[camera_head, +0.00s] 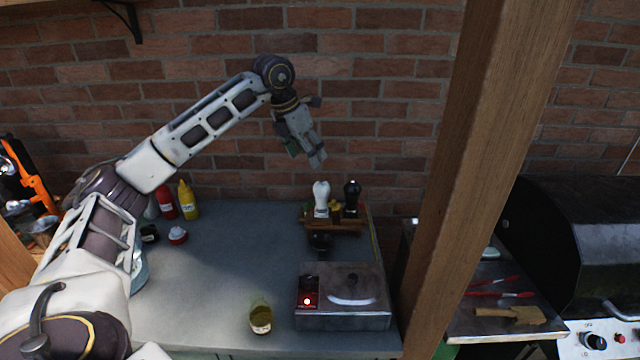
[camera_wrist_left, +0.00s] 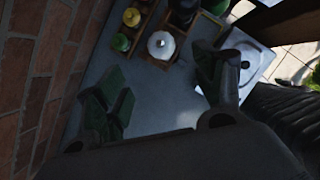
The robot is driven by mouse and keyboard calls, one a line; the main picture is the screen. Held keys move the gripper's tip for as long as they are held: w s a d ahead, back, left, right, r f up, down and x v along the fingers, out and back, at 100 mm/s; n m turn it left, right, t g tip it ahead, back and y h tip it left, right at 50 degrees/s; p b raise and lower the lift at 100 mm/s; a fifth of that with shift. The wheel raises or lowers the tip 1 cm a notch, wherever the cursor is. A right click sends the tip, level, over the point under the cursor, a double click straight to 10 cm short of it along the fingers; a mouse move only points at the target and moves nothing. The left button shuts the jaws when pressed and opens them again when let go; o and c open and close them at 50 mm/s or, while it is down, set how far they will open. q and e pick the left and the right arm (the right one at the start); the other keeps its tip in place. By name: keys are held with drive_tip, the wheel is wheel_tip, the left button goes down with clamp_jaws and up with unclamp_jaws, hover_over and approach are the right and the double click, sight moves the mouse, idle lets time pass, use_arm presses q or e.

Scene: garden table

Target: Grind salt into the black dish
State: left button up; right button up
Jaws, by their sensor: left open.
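A white mill (camera_head: 321,198) and a black mill (camera_head: 351,198) stand upright in a wooden rack at the back of the table. A small black dish (camera_head: 320,242) sits just in front of the rack. My left gripper (camera_head: 306,155) is raised above and behind the white mill, apart from it, pointing down. In the left wrist view my left gripper (camera_wrist_left: 160,85) has its fingers spread with nothing between them. The white mill's round top (camera_wrist_left: 161,45) shows beyond the fingers. I cannot tell which dark item there is the dish. My right gripper is out of view.
A metal box (camera_head: 358,312) with a red panel and a glass jar (camera_head: 260,318) stand at the front. Red (camera_head: 166,203) and yellow (camera_head: 188,200) bottles stand at the back left. A wooden post (camera_head: 480,170) rises at the right. The table's middle is clear.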

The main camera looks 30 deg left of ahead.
use_arm(q)
drive_tip(key=b, duration=0.4)
hover_over(320, 184)
drive_tip(key=s, duration=0.3)
drive_tip(key=shift+f, duration=3.1)
drive_tip(key=shift+w+a+f+b, duration=0.2)
drive_tip(key=shift+w+f, duration=0.15)
drive_tip(key=shift+f, duration=0.15)
drive_tip(key=shift+w+a+f+b, duration=0.1)
drive_tip(key=shift+w+f+b, duration=0.05)
drive_tip(key=shift+w+f, duration=0.3)
drive_tip(key=shift+d+f, duration=0.1)
drive_tip(key=shift+f, duration=0.25)
drive_tip(key=shift+b+x, duration=0.75)
drive_tip(key=shift+x, duration=0.35)
drive_tip(key=shift+w+f, duration=0.25)
drive_tip(key=shift+f, duration=0.3)
drive_tip(key=shift+w+f+b, duration=0.15)
drive_tip(key=shift+f+b, duration=0.15)
drive_tip(key=shift+b, duration=0.1)
drive_tip(key=shift+c, duration=0.5)
drive_tip(key=shift+d, duration=0.1)
drive_tip(key=c, duration=0.9)
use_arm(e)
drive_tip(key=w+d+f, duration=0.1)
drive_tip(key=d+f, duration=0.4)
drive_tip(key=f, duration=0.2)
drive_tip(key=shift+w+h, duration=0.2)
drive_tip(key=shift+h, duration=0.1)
